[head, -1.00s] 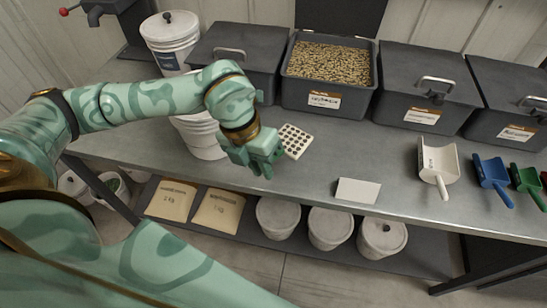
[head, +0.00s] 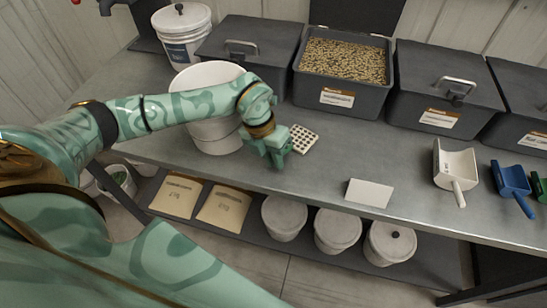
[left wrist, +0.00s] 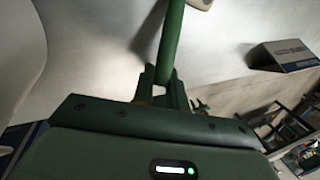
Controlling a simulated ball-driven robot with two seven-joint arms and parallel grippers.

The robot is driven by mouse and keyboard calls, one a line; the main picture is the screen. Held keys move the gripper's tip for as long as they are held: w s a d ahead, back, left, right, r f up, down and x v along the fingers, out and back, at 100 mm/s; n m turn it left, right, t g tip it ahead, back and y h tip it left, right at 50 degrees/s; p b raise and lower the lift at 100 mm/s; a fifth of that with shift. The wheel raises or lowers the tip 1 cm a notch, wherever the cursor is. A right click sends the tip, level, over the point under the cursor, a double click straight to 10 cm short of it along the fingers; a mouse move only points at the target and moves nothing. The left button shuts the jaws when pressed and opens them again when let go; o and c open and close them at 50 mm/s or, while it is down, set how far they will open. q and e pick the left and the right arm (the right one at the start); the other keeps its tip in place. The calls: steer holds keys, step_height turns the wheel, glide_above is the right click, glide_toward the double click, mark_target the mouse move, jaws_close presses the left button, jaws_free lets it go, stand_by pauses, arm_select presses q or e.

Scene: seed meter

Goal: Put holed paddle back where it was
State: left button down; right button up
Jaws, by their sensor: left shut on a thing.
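The holed paddle (head: 304,139) has a pale square plate with rows of dark holes. My left gripper (head: 281,150) is shut on its green handle (left wrist: 172,40), over the bench beside the open white bucket. In the left wrist view the gripper fingers (left wrist: 164,82) close around the handle, and the plate's pale edge (left wrist: 201,3) shows at the top. In the head view the gripper hides most of the handle. I cannot tell whether the plate touches the bench. My right gripper is not in view.
The open white bucket (head: 214,134) stands left of the paddle. A seed-filled grey bin (head: 338,106) and lidded bins line the back. A white card (head: 369,193), white scoop (head: 457,172) and blue scoop (head: 513,187) lie to the right. The bench between paddle and card is clear.

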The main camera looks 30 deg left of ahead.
arm_select(q)
steer(key=c, duration=1.4)
jaws_free()
steer(key=shift+f, duration=0.1)
steer(key=p+v, duration=0.2)
steer(key=v, duration=1)
